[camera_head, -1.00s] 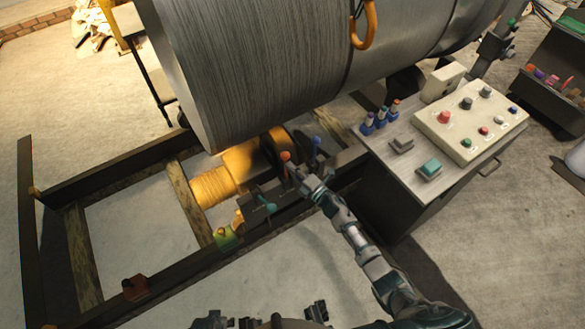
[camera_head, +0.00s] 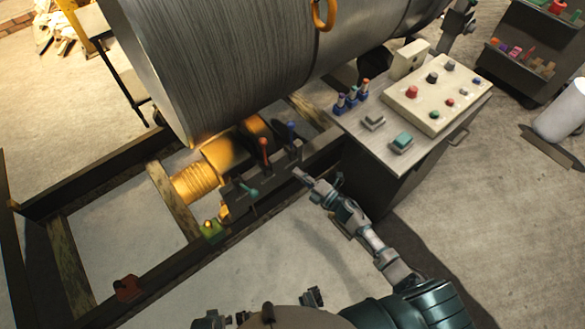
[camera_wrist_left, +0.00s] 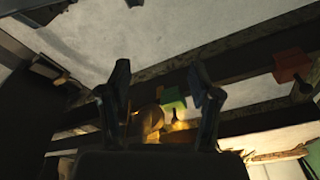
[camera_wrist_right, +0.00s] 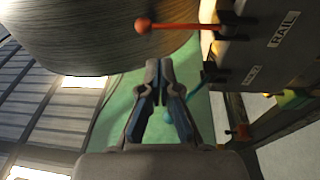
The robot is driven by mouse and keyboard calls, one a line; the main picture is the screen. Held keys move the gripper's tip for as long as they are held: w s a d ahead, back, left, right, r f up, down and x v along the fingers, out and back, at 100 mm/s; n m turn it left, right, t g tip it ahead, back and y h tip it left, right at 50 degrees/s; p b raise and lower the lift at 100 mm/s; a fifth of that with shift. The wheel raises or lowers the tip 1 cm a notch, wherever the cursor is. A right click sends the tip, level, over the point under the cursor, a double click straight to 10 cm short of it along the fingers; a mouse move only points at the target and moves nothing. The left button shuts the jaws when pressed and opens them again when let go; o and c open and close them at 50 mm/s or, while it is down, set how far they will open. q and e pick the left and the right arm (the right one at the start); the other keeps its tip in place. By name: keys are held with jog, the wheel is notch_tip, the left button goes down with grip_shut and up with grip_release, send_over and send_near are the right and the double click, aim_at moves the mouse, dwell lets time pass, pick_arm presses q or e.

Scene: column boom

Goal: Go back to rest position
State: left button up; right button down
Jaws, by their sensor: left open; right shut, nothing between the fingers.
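My right gripper (camera_head: 304,177) is in the middle of the head view, at the end of my extended right arm. It is shut and empty, apart from the levers. In the right wrist view its fingertips (camera_wrist_right: 160,68) meet, below a lever with a red knob (camera_wrist_right: 143,25). That red lever (camera_head: 263,148) stands on the lever block, left of the gripper in the head view. A blue lever (camera_head: 291,131) and a teal lever (camera_head: 252,191) are beside it. My left gripper (camera_wrist_left: 159,82) is open and empty in the left wrist view. I cannot make it out clearly in the head view.
A large grey cylinder (camera_head: 210,55) hangs over a dark frame (camera_head: 95,170) with a yellow winch drum (camera_head: 200,180). A control cabinet (camera_head: 385,150) with a button panel (camera_head: 432,95) stands right of my right arm. Open floor (camera_head: 510,240) lies at the right.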

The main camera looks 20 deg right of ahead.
pick_arm(q)
jog(key=shift+w+f, duration=0.1)
jog(key=shift+w, duration=0.05)
pick_arm(e)
jog(key=shift+f, duration=0.1)
dwell(0.3)
jog(key=s+d+f+m+g+h+p, duration=0.1)
jog(key=s+d+f+m+g+h, duration=0.1)
jog(key=s+f+m+h, duration=0.45)
jog(key=s+d+f+m+g+h+p, duration=0.1)
jog(key=s+d+f+m+g+h, duration=0.2)
jog(key=f+m, duration=0.65)
pick_arm(q)
jog(key=s+f+p, duration=0.1)
jog(key=s+f, duration=0.2)
jog(key=f, duration=0.4)
jog(key=shift+s+a, duration=0.3)
jog(key=shift+s, duration=0.1)
pick_arm(e)
jog(key=s+a+f+m+g, duration=0.1)
jog(key=s+f+m+g, duration=0.1)
jog(key=s+f, duration=0.3)
jog(key=s+a+f+m+g, duration=0.1)
jog(key=s+f+g, duration=0.3)
jog(key=s, duration=0.9)
jog(key=s+a+f+m+g, duration=0.2)
jog(key=s+f+m+g, duration=0.1)
jog(key=s+f, duration=0.4)
jog(key=s, duration=0.3)
